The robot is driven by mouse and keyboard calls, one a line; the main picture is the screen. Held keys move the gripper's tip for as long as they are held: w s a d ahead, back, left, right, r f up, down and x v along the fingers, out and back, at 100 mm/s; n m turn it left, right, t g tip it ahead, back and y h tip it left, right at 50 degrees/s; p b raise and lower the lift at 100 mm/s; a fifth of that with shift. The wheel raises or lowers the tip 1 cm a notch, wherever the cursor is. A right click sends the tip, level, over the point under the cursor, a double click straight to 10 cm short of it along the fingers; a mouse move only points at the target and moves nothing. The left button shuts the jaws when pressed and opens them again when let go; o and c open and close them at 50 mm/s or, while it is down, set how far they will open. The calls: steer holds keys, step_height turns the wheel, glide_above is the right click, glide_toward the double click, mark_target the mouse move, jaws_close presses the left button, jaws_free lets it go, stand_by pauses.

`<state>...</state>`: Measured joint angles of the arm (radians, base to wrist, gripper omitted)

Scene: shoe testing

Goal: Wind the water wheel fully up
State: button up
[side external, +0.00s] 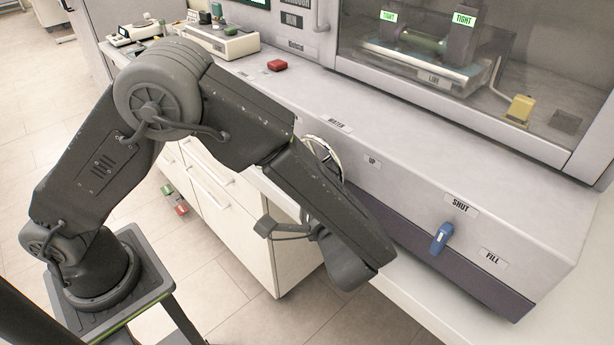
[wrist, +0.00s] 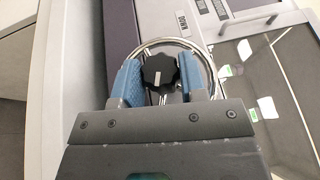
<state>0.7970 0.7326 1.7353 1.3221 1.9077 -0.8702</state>
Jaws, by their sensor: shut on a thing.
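The water wheel is a chrome ring with a black hub on the front panel of the bench. In the side external view, only part of its rim (side external: 334,153) shows past my arm, below the WATER label. In the wrist view, the ring and its black lobed hub (wrist: 160,72) face me. My gripper (wrist: 160,70) has its two blue fingers on either side of the hub, inside the ring, shut on the wheel. The exact contact is hard to make out. In the side external view, my arm hides the fingers.
A glass-fronted chamber (side external: 480,60) stands behind.

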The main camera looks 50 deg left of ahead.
steer(key=shift+m+y, duration=0.3)
steer(key=shift+y, duration=0.3)
steer(key=o, duration=0.9)
